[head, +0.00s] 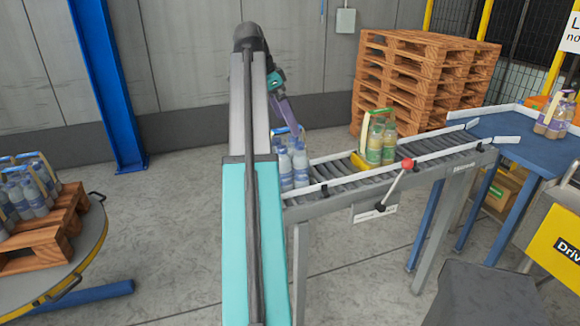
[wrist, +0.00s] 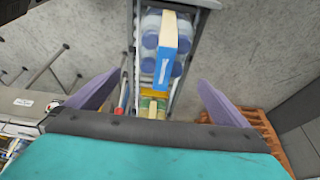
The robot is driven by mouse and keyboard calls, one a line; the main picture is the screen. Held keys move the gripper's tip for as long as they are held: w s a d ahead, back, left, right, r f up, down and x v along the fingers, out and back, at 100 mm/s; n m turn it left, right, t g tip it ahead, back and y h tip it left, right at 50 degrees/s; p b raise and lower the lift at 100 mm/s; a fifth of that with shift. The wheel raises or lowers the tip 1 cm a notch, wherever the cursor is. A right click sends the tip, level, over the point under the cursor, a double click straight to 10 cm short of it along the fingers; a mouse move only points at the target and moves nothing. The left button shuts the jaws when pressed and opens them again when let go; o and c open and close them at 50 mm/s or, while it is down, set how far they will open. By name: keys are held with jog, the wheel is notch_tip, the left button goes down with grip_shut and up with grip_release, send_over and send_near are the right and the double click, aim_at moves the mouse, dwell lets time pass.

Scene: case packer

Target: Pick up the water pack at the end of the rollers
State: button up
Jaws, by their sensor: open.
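The water pack (head: 300,165), clear bottles with blue caps and a yellow carry handle, stands upright at the left end of the rollers (head: 335,175). My arm hides its left part in the head view. In the wrist view the water pack (wrist: 151,42) shows from above, its handle strip (wrist: 174,48) yellow with a blue and white side. My gripper (head: 292,120) is above the pack in the head view. Its purple fingers are spread wide and empty in the wrist view (wrist: 160,78), with the pack ahead of the gap, apart from both fingers.
A red-knobbed lever (head: 407,164) rises at the front side. A pallet of water packs (head: 38,240) stands left on a round table. Stacked pallets (head: 420,80) stand behind.

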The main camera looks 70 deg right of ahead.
aim_at(294, 139)
jog(key=shift+p+x, duration=0.35)
jog(key=shift+x, duration=1.15)
jog(key=shift+w+p+x, duration=0.2)
jog(key=shift+p+x, duration=0.85)
jog(key=shift+x, duration=1.6)
jog(key=shift+d+p, duration=0.15)
jog(key=shift+p, duration=0.15)
jog(key=c, duration=1.4)
